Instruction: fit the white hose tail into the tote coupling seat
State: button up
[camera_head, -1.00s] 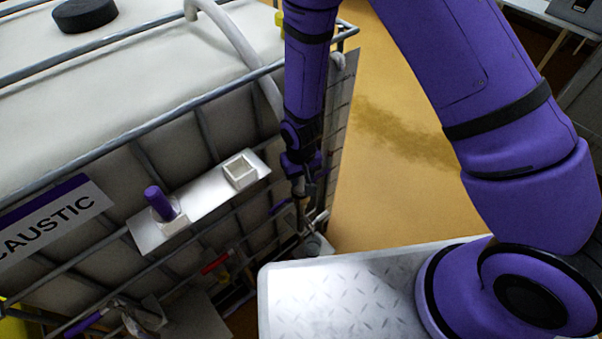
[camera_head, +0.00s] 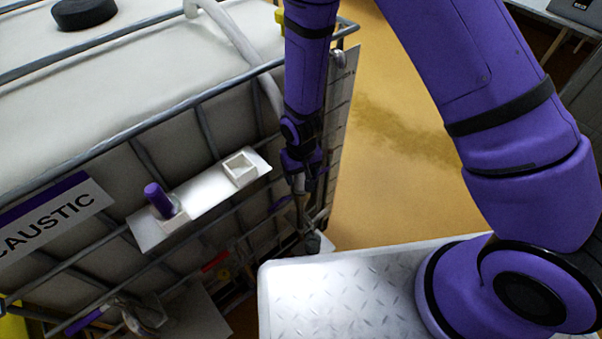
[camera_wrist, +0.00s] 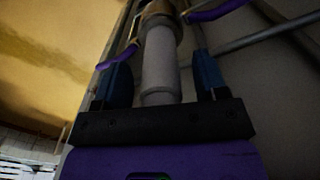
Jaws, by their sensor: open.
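In the wrist view the white hose tail (camera_wrist: 160,65), a pale grey-white cylinder, lies between the blue fingers of my gripper (camera_wrist: 162,78). The jaws are open, with a gap visible on both sides of the tail. The tail's far end meets a brass-coloured coupling seat (camera_wrist: 160,10) in line with it; how deep it sits I cannot tell. Purple levers (camera_wrist: 117,60) flank the coupling. In the head view my gripper (camera_head: 302,200) hangs low beside the tote's (camera_head: 150,85) right end; the tail and seat are too small there to tell apart.
A white bracket (camera_head: 205,197) on the tote cage carries a purple cylinder (camera_head: 159,200) and an empty square holder (camera_head: 240,168). Cage bars and a red-handled part (camera_head: 215,262) are close to my gripper. A tread-plate surface (camera_head: 340,295) is at front; yellow floor (camera_head: 400,180) lies open right.

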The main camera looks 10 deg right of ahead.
notch_tip(320, 180, up, 10)
jog(key=shift+r, duration=0.1)
dwell(0.4)
dwell(0.5)
jog(key=shift+w+r, duration=0.1)
jog(key=d+r+m+t, duration=0.1)
jog(key=d+r, duration=0.3)
jog(key=r, duration=0.4)
jog(key=s+d+r+t, duration=0.1)
jog(key=d+r, duration=0.4)
jog(key=r, duration=0.3)
jog(key=d+r+m, duration=0.1)
jog(key=d+r, duration=0.3)
jog(key=r, duration=0.4)
jog(key=s+d+r+t, duration=0.1)
jog(key=s+d+r, duration=0.4)
jog(key=s, duration=0.3)
jog(key=s+d+r+m+t, duration=0.1)
jog(key=s+d+r+t, duration=0.1)
jog(key=s+d+r, duration=0.4)
jog(key=s+r, duration=0.2)
jog(key=s, duration=0.1)
jog(key=shift+s+d, duration=0.2)
jog(key=shift+d, duration=0.05)
